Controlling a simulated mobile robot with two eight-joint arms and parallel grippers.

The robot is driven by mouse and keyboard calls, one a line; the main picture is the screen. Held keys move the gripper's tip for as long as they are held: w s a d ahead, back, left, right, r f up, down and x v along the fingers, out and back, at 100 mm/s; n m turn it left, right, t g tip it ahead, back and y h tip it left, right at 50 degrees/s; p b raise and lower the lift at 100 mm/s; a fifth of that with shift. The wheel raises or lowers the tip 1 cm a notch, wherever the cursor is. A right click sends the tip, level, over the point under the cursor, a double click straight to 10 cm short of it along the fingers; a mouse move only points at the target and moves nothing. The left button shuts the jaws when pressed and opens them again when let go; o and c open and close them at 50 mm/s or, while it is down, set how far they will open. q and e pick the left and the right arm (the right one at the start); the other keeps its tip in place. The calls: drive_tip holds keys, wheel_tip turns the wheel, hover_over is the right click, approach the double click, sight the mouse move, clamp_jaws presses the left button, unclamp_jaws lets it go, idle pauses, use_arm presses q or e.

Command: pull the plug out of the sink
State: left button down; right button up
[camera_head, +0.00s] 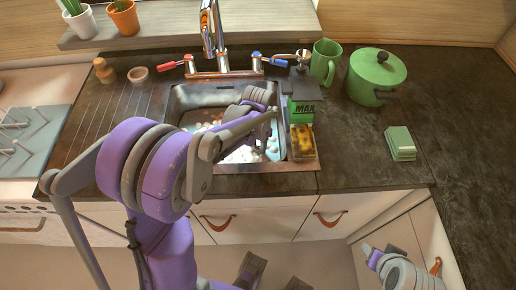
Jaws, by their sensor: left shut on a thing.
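I cannot make out the plug. My left arm, purple and grey, reaches in from the lower left over the sink. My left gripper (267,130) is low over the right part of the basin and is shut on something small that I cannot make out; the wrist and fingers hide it. Part of my right arm, with the right gripper (368,250), shows at the lower right, below the counter; I cannot tell its jaw state.
The tap (209,35) has a red (172,66) and a blue handle (277,62). Right of the basin stand a green box (303,110) and a yellow sponge (301,138). A green mug (325,62), lidded pot (377,72) and green block (400,143) stand farther right.

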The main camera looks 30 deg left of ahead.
sight(258, 146)
use_arm(q)
wheel_tip(258, 146, up, 9)
drive_tip(key=shift+r+p, duration=0.15)
drive_tip(key=shift+p, duration=0.45)
wheel_tip(258, 146, up, 15)
drive_tip(key=p, duration=0.8)
use_arm(e)
drive_tip(key=w+r+t, duration=0.1)
drive_tip(key=w+r, duration=0.3)
drive_tip(key=r, duration=0.8)
use_arm(q)
drive_tip(key=shift+s, duration=0.15)
use_arm(e)
drive_tip(key=shift+s, duration=0.15)
